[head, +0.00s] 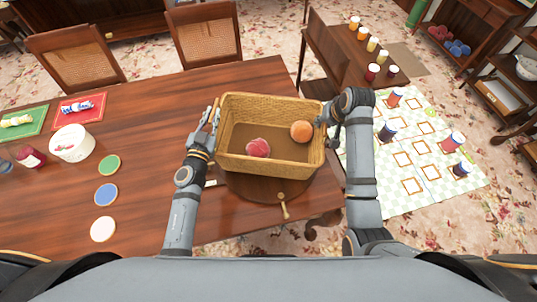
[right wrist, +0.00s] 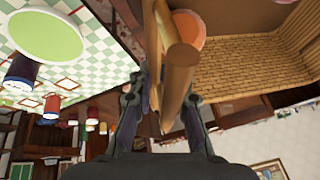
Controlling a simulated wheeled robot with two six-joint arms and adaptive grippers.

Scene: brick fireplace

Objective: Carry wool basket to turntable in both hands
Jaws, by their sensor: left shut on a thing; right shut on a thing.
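The woven wool basket (head: 270,171) is level at the table's right part, with a red wool ball (head: 258,148) and an orange wool ball (head: 302,131) inside. The round wooden turntable (head: 262,190) shows under the basket's near side; the rest of it is hidden. I cannot tell whether the basket touches it. My left gripper (head: 213,113) is shut on the basket's left side. My right gripper (head: 326,120) is shut on its right side. In the right wrist view my right gripper (right wrist: 168,105) grips the basket's wooden handle (right wrist: 180,75).
A small peg-like handle (head: 284,207) sticks out on the near side of the turntable. A checked mat (head: 415,150) with several spools is at the right. Two chairs (head: 203,38) stand behind the table.

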